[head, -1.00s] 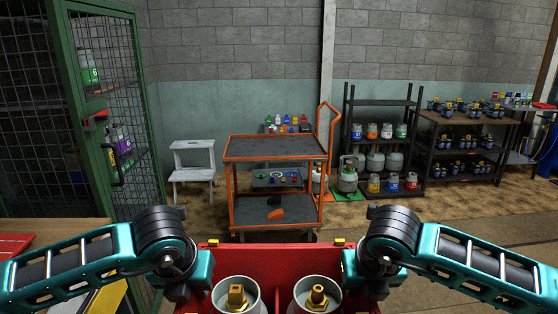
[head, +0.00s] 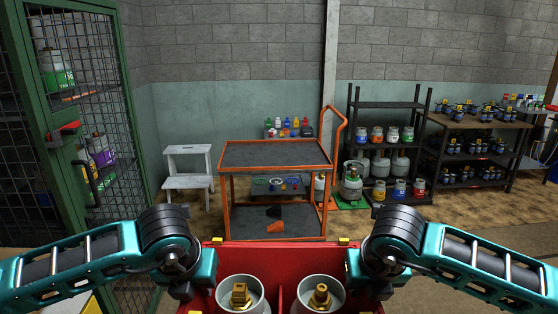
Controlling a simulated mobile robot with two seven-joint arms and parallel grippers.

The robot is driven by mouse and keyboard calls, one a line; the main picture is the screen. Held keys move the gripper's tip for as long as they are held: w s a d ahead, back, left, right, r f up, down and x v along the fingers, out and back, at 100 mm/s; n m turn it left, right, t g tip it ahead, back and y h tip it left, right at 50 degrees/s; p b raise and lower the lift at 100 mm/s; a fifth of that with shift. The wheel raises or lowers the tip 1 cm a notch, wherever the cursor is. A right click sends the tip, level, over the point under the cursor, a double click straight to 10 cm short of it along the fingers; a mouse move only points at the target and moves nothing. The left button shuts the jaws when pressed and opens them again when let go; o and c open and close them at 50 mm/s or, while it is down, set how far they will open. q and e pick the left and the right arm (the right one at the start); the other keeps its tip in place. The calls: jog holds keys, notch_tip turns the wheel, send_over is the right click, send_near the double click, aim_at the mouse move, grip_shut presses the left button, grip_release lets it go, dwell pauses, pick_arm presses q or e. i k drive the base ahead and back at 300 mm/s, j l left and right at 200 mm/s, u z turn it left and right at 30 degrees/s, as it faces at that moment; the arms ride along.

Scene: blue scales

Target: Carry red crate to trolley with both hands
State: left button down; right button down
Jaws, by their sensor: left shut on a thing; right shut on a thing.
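The red crate (head: 283,256) is at the bottom centre of the head view, close to my body, with two grey cylinders with brass valves in it, the left cylinder (head: 240,298) and the right cylinder (head: 320,298). My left gripper (head: 203,290) is shut on the crate's left side and my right gripper (head: 358,290) on its right side; the fingertips are mostly hidden. The orange trolley (head: 275,154) stands ahead, beyond the crate and apart from it. Its dark top shelf is empty; a dark and orange item lies on its lower shelf.
A green mesh cage (head: 85,150) with its door stands close on the left. A white step stool (head: 188,172) is left of the trolley. A shelf of gas cylinders (head: 385,150) and a workbench (head: 480,120) line the back right. Open floor lies ahead and right.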

aim_at(274, 160)
jog(key=i, duration=3.55)
jog(key=i+u, duration=0.15)
jog(key=i, duration=0.15)
